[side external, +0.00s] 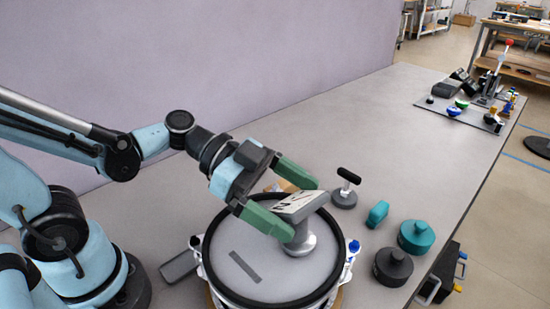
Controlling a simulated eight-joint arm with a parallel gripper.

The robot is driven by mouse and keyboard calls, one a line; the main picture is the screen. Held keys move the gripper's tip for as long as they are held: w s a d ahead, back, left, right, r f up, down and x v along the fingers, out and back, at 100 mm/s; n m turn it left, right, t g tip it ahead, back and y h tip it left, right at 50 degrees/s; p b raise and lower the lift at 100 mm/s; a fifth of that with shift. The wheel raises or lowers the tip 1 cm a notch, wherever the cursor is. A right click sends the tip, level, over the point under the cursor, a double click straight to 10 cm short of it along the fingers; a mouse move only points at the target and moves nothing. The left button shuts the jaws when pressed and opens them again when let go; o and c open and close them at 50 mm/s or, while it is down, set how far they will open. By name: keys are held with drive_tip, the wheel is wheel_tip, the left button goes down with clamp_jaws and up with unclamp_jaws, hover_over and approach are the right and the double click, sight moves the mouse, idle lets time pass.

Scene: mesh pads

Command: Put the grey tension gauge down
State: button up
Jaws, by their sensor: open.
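The grey tension gauge has a pale tilted head (302,207) with dark markings and a round grey foot (301,243). It appears to stand on the mesh pad (265,285) of the round drum in the middle front. My gripper (296,206) has green fingers, one on each side of the gauge's head. The fingers are open; the near finger overlaps part of the gauge in this view, so I cannot tell whether either finger touches it.
A dark strip (245,266) lies on the pad. Right of the drum stand a black-handled tool (345,188), a teal block (377,213), a teal weight (416,237) and a dark weight (392,267). Several small items crowd the table's far end. The table between is clear.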

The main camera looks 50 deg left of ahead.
drive_tip(key=v, duration=0.9)
idle(1.4)
drive_tip(key=w+d+r+m+g+y, duration=0.3)
drive_tip(key=d+r+m+g+y, duration=0.15)
drive_tip(key=d+r+y, duration=0.75)
drive_tip(key=shift+g+y, duration=0.3)
drive_tip(key=shift+g, duration=0.15)
drive_tip(key=f, duration=0.2)
drive_tip(key=a+f, duration=0.1)
drive_tip(key=f, duration=0.4)
drive_tip(key=shift+w+a+f, duration=0.15)
drive_tip(key=shift+a+f, duration=0.25)
drive_tip(key=shift+r, duration=0.1)
wheel_tip(320, 180, up, 10)
idle(0.4)
drive_tip(key=shift+f, duration=0.25)
